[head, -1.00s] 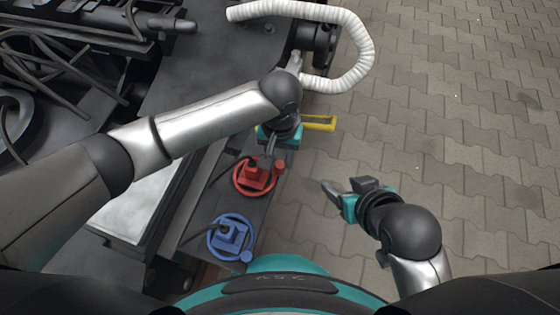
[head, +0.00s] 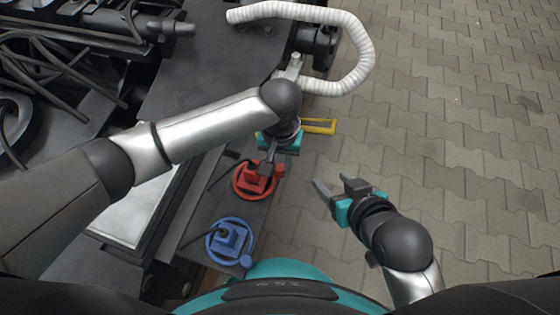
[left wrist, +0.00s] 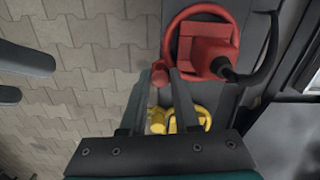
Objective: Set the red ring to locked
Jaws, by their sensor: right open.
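The red ring (head: 240,190) lies around a red block with a cable on the dark ledge. It also shows at the top of the left wrist view (left wrist: 177,22), with its red knob (left wrist: 159,76) at its lower left edge. My left gripper (head: 270,160) is over the ring's far right side. In the left wrist view its two fingers (left wrist: 161,72) stand apart, with the knob between or just beyond their tips. I cannot tell whether they touch it. Any lock marking is not legible. My right gripper (head: 332,184) is open and empty over the paving, right of the ring.
A blue ring (head: 210,244) around a blue block sits nearer on the same ledge. A yellow handle (head: 320,126) sticks out beyond my left gripper. A white ribbed hose (head: 366,50) curves at the back. The paving (head: 470,160) on the right is clear.

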